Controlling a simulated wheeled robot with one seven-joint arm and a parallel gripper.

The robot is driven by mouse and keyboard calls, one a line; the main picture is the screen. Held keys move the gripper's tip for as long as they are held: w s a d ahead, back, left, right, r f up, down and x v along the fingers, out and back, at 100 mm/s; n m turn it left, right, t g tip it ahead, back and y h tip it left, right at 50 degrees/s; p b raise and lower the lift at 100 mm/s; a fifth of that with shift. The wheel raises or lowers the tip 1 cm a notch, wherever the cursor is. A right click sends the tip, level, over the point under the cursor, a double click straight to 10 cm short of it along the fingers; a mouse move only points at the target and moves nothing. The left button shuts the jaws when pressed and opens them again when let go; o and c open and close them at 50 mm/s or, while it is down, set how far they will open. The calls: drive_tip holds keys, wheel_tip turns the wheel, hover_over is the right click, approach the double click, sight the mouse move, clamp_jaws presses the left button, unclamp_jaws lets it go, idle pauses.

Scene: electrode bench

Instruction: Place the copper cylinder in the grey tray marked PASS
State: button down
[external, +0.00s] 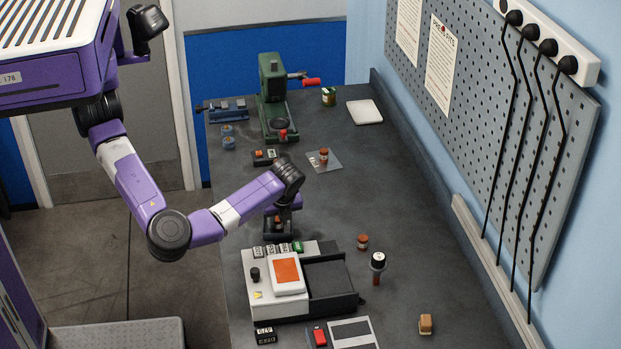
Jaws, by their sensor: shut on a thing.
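My gripper (278,229) is low over the bench at the left edge, just behind the white-and-grey instrument. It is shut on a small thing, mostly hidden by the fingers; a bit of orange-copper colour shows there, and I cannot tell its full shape. Another small copper-brown cylinder (362,242) with a pale band stands free, right of the gripper. A similar one (323,156) stands on a light square plate farther back. I cannot read the word PASS anywhere; a dark grey tray-like part (331,281) sits on the instrument's right side.
The instrument (275,290) has an orange screen and several small labels, one green. A black-topped rod (377,265) stands right of it. A green press (274,92), a white tray (364,112) and a tan block (426,324) are also on the bench. The bench's right middle is clear.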

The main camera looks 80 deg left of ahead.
drive_tip(key=c, duration=1.4)
unclamp_jaws()
drive_tip(key=shift+f, duration=0.1)
drive_tip(key=v, duration=1.2)
drive_tip(key=shift+b, duration=0.3)
